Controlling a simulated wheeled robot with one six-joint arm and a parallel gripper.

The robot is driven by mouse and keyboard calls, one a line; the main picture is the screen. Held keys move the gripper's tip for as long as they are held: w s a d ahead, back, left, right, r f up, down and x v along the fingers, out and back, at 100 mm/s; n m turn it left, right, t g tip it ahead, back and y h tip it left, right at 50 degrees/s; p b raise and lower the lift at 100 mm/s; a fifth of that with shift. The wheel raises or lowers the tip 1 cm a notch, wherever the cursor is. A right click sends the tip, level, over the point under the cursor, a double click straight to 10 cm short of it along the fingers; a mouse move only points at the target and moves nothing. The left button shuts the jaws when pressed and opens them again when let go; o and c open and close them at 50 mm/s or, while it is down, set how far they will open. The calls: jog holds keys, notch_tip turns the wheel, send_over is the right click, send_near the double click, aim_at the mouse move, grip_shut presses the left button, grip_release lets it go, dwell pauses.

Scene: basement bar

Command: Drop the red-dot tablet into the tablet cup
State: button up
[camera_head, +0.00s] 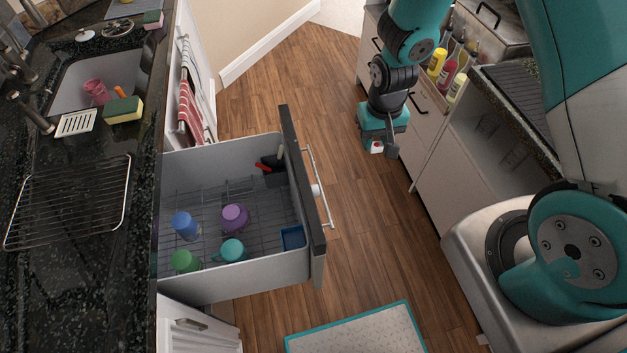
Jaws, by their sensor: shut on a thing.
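My gripper (379,149) hangs over the wooden floor, to the right of the pulled-out drawer. It is shut on the red-dot tablet (376,147), a small white block with a red spot facing up. A small blue box (292,237) sits in the near right corner of the drawer, against its front panel; it looks like the tablet cup, though its inside is too small to make out. My gripper is apart from the drawer, beyond its handle and farther back than the blue box.
The grey drawer (235,278) holds a wire rack with blue, purple, green and teal cups, and a dark holder (272,175) with a red-handled item. The drawer's handle (318,190) juts toward my arm. Bottles (447,75) stand on the right. Floor between is clear.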

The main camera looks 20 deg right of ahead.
jog(key=s+a+f+m+b, duration=0.1)
jog(key=s+a+m+b, duration=0.25)
jog(key=a, duration=0.65)
jog(key=s+a+f+m+b, duration=0.15)
jog(key=s+a+m, duration=0.3)
jog(key=a, duration=0.65)
jog(key=f+b, duration=0.1)
jog(key=b, duration=0.1)
jog(key=f+b, duration=0.4)
jog(key=shift+w+d, duration=0.2)
jog(key=shift+w, duration=0.2)
jog(key=o, duration=1)
jog(key=shift+o, duration=0.2)
notch_tip(320, 180, up, 18)
jog(key=shift+f, duration=0.25)
